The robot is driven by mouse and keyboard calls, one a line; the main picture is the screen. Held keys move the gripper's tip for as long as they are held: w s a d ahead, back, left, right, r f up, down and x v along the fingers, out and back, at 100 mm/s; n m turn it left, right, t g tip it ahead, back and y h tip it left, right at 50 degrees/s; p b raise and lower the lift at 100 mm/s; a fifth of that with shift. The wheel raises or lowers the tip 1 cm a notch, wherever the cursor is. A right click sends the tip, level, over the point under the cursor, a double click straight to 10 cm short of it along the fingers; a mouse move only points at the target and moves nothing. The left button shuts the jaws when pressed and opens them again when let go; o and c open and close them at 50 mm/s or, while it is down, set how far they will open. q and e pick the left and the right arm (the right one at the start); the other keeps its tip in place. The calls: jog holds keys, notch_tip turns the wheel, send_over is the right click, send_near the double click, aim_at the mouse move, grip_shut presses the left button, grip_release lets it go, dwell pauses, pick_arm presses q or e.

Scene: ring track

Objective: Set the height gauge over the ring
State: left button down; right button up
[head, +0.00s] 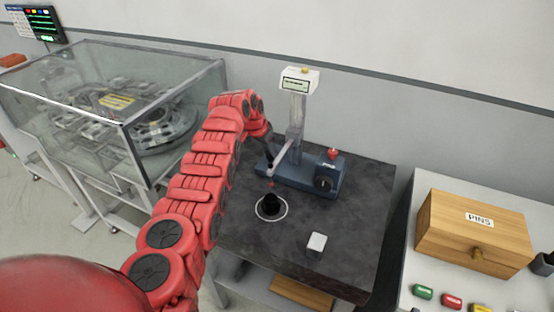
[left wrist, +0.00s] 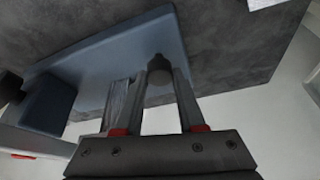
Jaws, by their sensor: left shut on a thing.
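The height gauge has a dark blue base (head: 312,178), a grey column (head: 297,118) and a white display head (head: 300,80). It stands on a dark stone-like table, with a light measuring arm (head: 284,152) reaching forward from the column. My left gripper (head: 271,162) is at the front end of this arm, largely hidden by my red arm. In the left wrist view its fingers (left wrist: 158,85) are closed around a dark rounded piece (left wrist: 160,68), above the blue base (left wrist: 125,55). A thin pale ring (head: 259,215) lies on the table around a black post (head: 270,202), in front of the gauge.
A small white block (head: 317,242) sits on the table's front right. At right, a white counter holds a wooden PINS box (head: 470,229) and several coloured pieces (head: 452,301). A glass-walled machine (head: 125,95) stands at left, and a wall (head: 440,70) behind.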

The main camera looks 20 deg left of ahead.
pick_arm(q)
jog(key=shift+a+r, duration=0.15)
jog(key=shift+a, duration=0.2)
jog(key=c, duration=0.7)
grip_release()
jog(key=shift+o, duration=1)
jog(key=shift+a, duration=0.1)
jog(key=shift+d, duration=0.2)
jog(key=shift+s+a+r, duration=0.1)
jog(key=shift+s+r, duration=0.05)
jog(key=shift+r, duration=0.25)
jog(key=b+v, duration=0.3)
jog(key=v, duration=1.3)
jog(key=shift+s+a, duration=0.2)
jog(key=shift+r, duration=0.1)
